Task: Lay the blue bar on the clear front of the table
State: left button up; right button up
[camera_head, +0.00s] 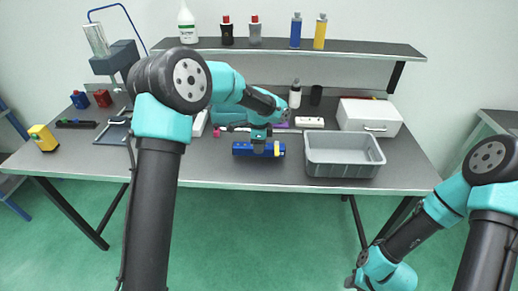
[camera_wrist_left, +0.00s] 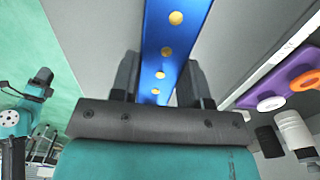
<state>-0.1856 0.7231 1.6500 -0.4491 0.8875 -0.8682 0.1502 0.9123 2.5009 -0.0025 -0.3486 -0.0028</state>
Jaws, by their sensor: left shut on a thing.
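The blue bar (camera_head: 243,149) lies crosswise near the middle of the table (camera_head: 218,171), with a yellow patch toward its right end. In the left wrist view the blue bar (camera_wrist_left: 172,38) shows a row of yellow dots and runs between the two jaws. My left gripper (camera_head: 261,139) is shut on it from above; the gripper (camera_wrist_left: 160,88) also shows in the left wrist view. I cannot tell whether the bar touches the table top. My right arm is low at the right in the head view, its gripper out of view.
A grey bin (camera_head: 343,170) stands just right of the bar, with a white box (camera_head: 369,116) behind it. Bottles stand on the shelf (camera_head: 350,48) at the back. A yellow block (camera_head: 43,138) sits at the far left. The front strip of the table left of the bin is clear.

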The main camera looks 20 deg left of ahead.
pick_arm(q)
jog(key=shift+f, duration=1.05)
jog(key=shift+f, duration=0.2)
jog(key=o, duration=1.1)
jog(key=shift+c, duration=0.2)
jog(key=shift+r, duration=0.1)
notch_tip(320, 180, up, 12)
jog(key=shift+r, duration=0.1)
